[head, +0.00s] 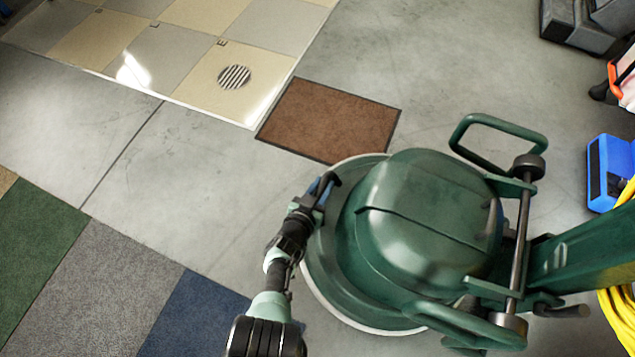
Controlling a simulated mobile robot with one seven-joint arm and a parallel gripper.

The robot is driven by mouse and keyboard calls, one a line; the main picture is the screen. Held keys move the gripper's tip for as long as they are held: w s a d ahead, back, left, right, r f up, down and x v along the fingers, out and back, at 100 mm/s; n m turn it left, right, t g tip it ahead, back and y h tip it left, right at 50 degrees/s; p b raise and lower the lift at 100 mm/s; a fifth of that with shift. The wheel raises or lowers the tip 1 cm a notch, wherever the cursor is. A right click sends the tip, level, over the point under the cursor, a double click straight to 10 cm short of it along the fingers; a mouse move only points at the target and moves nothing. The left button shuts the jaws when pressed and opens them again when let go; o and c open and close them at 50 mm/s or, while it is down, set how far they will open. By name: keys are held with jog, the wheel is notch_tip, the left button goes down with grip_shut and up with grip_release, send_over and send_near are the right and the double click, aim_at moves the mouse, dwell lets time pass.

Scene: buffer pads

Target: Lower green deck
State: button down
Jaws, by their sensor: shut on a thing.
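The green floor machine (432,210) stands in the middle right of the head view, with a rounded motor housing on a wide round deck (335,262). A pale rim shows under the deck's edge. My gripper (325,189) is at the deck's upper left edge, shut on a dark handle (331,180) there. My arm reaches up to it from the bottom of the view. The fingertips are small and partly hidden by the wrist. I cannot tell how far the deck's underside is from the floor.
A brown mat (330,120) lies just beyond the deck. Green (38,240), grey (105,285) and blue (195,318) carpet squares lie at lower left. A blue case (606,172) and yellow hose (620,310) are at right.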

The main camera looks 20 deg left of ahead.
aim_at(326, 206)
jog(key=shift+n+h, duration=0.4)
jog(key=shift+n, duration=0.1)
jog(key=f+b, duration=0.1)
jog(key=d+f+b, duration=0.1)
jog(key=f+b, duration=0.1)
jog(key=d+f+b, duration=0.1)
jog(key=f, duration=0.1)
jog(key=shift+f, duration=0.25)
jog(key=shift+d+f+b, duration=0.15)
jog(key=shift+f+b, duration=0.05)
jog(key=shift+b, duration=0.15)
jog(key=shift+s+d+f, duration=0.1)
jog(key=shift+d+f, duration=0.05)
jog(key=shift+f, duration=0.05)
jog(key=c, duration=0.7)
grip_release()
jog(key=shift+o, duration=0.2)
jog(key=shift+r, duration=0.1)
jog(key=shift+r, duration=0.1)
